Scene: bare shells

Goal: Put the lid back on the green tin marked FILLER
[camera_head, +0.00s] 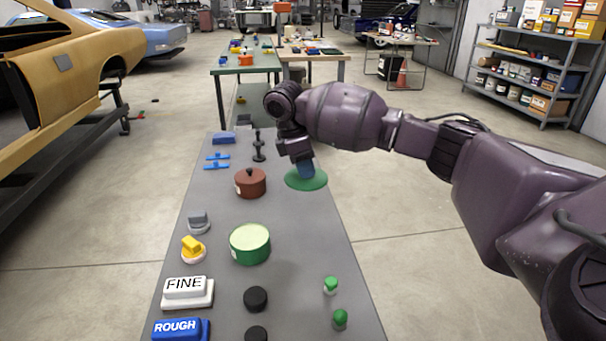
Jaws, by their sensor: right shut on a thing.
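The green tin (250,246) stands upright on the grey bench, and its pale green inside shows from above. A small pale label is at its left side, too small to read. The green lid (293,182) is a flat disc beyond the tin and to its right, apart from it, at the bench's right edge. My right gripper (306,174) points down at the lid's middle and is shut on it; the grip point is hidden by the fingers. I cannot tell how high the lid is above the bench. My left gripper is not in view.
A reddish-brown lidded tin (250,184) stands close behind the green tin. Black knobs (255,299) and small green-topped pieces (331,286) are nearer. FINE (187,293) and ROUGH (181,330) blocks and a yellow knob (193,250) line the left. The bench (300,240) is clear right of the tin.

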